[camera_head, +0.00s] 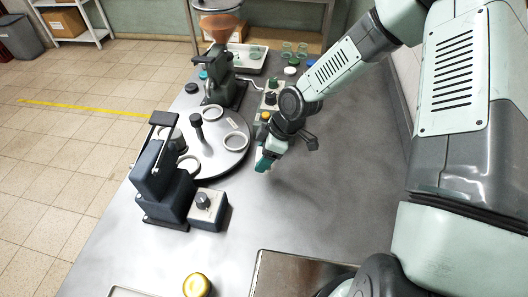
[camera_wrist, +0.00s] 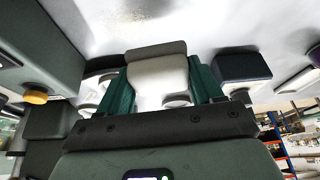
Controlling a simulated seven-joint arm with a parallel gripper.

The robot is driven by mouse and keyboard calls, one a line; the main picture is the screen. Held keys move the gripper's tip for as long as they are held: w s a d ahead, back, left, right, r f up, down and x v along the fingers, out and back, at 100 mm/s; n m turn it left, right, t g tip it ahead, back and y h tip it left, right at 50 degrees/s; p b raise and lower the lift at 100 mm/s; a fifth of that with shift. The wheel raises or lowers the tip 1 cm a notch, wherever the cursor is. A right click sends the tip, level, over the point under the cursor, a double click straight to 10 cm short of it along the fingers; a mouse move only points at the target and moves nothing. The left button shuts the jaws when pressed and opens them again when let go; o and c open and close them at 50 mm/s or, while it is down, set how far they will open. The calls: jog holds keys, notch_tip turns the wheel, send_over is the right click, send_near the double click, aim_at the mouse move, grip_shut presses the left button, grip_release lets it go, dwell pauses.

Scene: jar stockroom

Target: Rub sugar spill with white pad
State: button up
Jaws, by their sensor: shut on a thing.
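My gripper (camera_head: 266,160) hangs over the steel bench, just right of the round turntable. In the wrist view its two teal fingers (camera_wrist: 160,90) are shut on a white pad (camera_wrist: 158,75) with a grey strip along its far edge. The pad is mostly hidden in the head view. No sugar spill shows clearly in the head view. A pale bright patch lies on the bench surface in the wrist view beyond the pad; I cannot tell whether it is sugar or glare.
The turntable (camera_head: 221,160) carries several ring-shaped jar lids. A dark lever press (camera_head: 168,190) and a grey knob box (camera_head: 206,208) stand left. A green grinder (camera_head: 220,78) stands behind. A yellow-lidded jar (camera_head: 196,285) and metal tray (camera_head: 290,278) are in front. The bench right of the gripper is clear.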

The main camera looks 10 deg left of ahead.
aim_at(264, 175)
jog(key=shift+f, duration=3.45)
jog(key=shift+w+r, duration=0.4)
jog(key=shift+w, duration=0.15)
jog(key=shift+w+f, duration=0.15)
jog(key=shift+w, duration=1.35)
jog(key=shift+w+f, duration=0.1)
jog(key=shift+w, duration=0.7)
jog(key=shift+w+f, duration=0.1)
jog(key=shift+w, duration=0.6)
jog(key=shift+s, duration=3.45)
jog(key=shift+s+r, duration=0.1)
jog(key=shift+r, duration=4.05)
